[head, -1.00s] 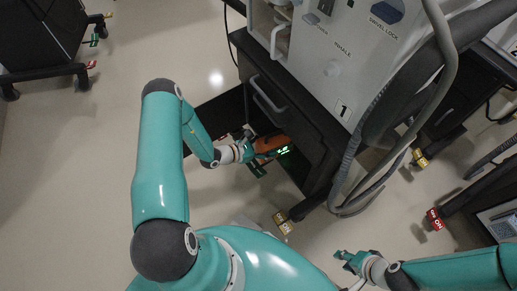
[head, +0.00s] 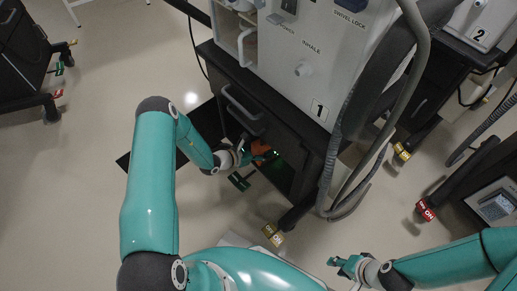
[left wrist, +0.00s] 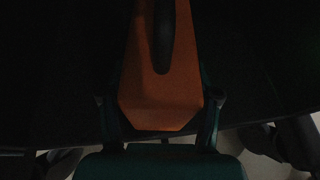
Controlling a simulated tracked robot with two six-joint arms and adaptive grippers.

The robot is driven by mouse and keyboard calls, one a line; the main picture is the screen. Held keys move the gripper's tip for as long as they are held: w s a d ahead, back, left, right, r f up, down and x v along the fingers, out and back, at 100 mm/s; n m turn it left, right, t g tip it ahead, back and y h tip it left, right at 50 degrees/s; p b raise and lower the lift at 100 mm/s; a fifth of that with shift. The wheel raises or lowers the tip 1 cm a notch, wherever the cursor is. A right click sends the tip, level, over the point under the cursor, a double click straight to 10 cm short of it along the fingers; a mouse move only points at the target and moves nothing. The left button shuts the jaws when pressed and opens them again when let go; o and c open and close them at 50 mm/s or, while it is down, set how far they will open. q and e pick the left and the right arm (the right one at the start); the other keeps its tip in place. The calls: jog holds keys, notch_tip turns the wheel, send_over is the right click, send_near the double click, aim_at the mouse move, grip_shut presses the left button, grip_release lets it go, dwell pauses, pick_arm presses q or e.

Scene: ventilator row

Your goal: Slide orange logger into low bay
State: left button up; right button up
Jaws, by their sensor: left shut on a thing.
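The orange logger (head: 260,147) is mostly hidden by my left gripper in the head view, with a small green glow beside it. It is at the low bay (head: 279,172), the dark opening beneath the drawer of the cart marked 1. My left gripper (head: 254,158) is shut on the logger. In the left wrist view, the orange body (left wrist: 160,105) with a dark strip along its top lies between the fingers, with darkness around it. How deep it sits is unclear. My right gripper (head: 342,264) is away from the cart at the lower right; its finger gap is unclear.
Ventilator 1 (head: 305,90) stands on the cart, with a grey hose hanging at its right side. A yellow-tagged caster (head: 271,235) is near the bay's front. A red ON tag (head: 425,210) is at right. Open floor (head: 80,180) lies left.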

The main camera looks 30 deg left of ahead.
pick_arm(q)
jog(key=shift+f, duration=0.2)
dwell(0.7)
jog(key=o, duration=1.2)
